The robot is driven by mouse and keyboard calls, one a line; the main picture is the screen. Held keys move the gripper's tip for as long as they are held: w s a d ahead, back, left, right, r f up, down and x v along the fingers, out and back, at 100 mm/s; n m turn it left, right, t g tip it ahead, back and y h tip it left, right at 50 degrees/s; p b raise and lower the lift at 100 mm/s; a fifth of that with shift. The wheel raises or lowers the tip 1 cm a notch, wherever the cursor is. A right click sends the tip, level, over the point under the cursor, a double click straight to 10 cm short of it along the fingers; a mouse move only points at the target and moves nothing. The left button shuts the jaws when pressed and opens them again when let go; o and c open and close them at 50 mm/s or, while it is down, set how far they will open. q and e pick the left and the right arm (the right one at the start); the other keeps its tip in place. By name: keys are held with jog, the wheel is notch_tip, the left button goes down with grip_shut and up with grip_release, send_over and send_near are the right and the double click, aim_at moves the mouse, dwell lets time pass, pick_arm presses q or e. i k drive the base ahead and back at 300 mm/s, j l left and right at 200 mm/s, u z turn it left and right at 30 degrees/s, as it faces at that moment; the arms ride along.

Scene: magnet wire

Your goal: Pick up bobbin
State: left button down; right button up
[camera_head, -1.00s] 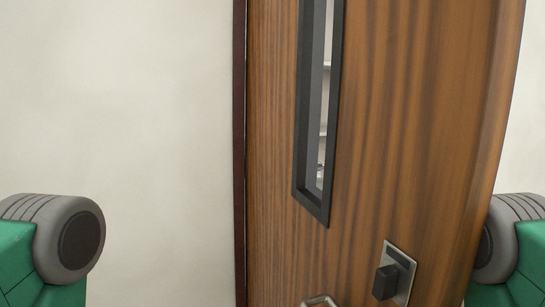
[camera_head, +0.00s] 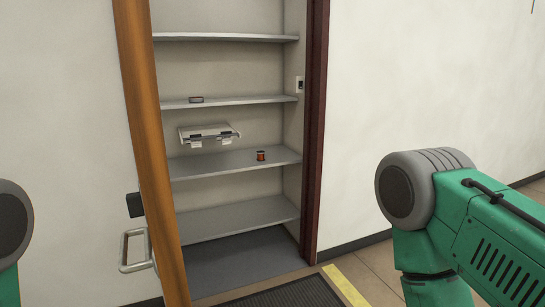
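A small reddish-orange bobbin with dark ends (camera_head: 261,156) stands on a middle shelf (camera_head: 225,164) inside an open cabinet, towards the shelf's right side and near its front. Green and grey links of my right arm fill the right of the view, and a grey joint of my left arm shows at the left edge. Both grippers are out of view. Neither arm is near the bobbin.
The wooden door (camera_head: 150,150) stands open, seen edge-on at the cabinet's left, with a metal handle (camera_head: 136,250). A white holder (camera_head: 208,134) is behind the bobbin, to its left. A small grey item (camera_head: 196,100) lies on the shelf above. A dark mat (camera_head: 295,293) lies in front.

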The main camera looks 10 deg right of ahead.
aim_at(261, 154)
jog(key=i+l, duration=0.15)
jog(key=l, duration=0.3)
jog(key=i+l+u, duration=0.1)
jog(key=l, duration=0.3)
jog(key=i+l, duration=0.15)
jog(key=l, duration=0.3)
jog(key=i+l+u, duration=0.1)
jog(key=l, duration=0.35)
jog(key=i+l, duration=0.1)
jog(key=l, duration=0.35)
jog(key=i+l+u, duration=0.1)
jog(key=i+l, duration=0.2)
jog(key=i, duration=0.15)
jog(key=i+l+u, duration=0.1)
jog(key=i+l, duration=0.25)
jog(key=i+j+z, duration=0.2)
jog(key=i, duration=0.2)
jog(key=i+j+z, duration=0.25)
jog(key=i, duration=0.2)
jog(key=i+j+z, duration=0.2)
jog(key=i, duration=0.2)
